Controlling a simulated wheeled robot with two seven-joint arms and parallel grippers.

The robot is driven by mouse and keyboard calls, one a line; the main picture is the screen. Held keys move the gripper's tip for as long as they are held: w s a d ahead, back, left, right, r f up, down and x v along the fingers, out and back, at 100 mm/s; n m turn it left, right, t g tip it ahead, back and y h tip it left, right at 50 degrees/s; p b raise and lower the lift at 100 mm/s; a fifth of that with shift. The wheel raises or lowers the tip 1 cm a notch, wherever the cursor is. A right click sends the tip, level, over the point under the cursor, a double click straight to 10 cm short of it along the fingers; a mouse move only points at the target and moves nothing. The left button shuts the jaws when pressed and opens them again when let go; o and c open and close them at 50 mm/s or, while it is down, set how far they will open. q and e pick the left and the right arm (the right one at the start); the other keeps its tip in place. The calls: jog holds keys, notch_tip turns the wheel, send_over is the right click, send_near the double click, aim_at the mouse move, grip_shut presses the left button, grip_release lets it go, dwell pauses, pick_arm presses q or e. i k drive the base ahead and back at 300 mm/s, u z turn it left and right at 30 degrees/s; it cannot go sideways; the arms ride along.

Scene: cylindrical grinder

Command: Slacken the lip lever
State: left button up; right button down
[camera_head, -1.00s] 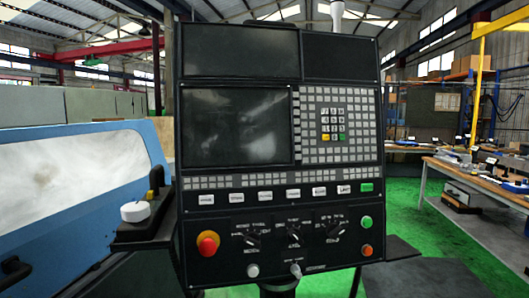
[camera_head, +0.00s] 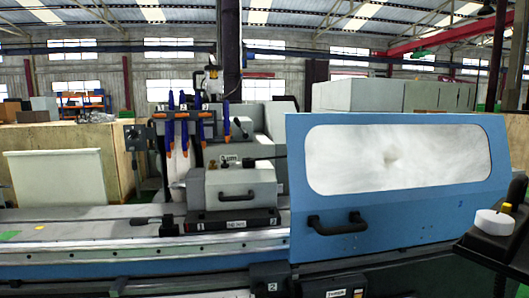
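A grey machine unit (camera_head: 232,188) with a black base sits on the long table of the blue grinder, left of the blue door. Several black levers show on and around it. One short lever (camera_head: 147,220) juts left, low at its base. A thin dark lever (camera_head: 262,158) sticks out to the right near its top. Another dark lever (camera_head: 239,127) stands above it. I cannot tell which one is the lip lever. Neither of my grippers is in view.
The blue sliding door (camera_head: 403,190) with a black handle (camera_head: 338,226) covers the right part of the grinder. The metal table (camera_head: 75,227) at the left is mostly bare. A white knob (camera_head: 494,222) stands at the right edge.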

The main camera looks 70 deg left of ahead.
aim_at(134, 164)
jog(key=u, duration=3.35)
jog(key=k, duration=0.65)
jog(key=u, duration=0.75)
jog(key=i, duration=1.05)
jog(key=z, duration=0.05)
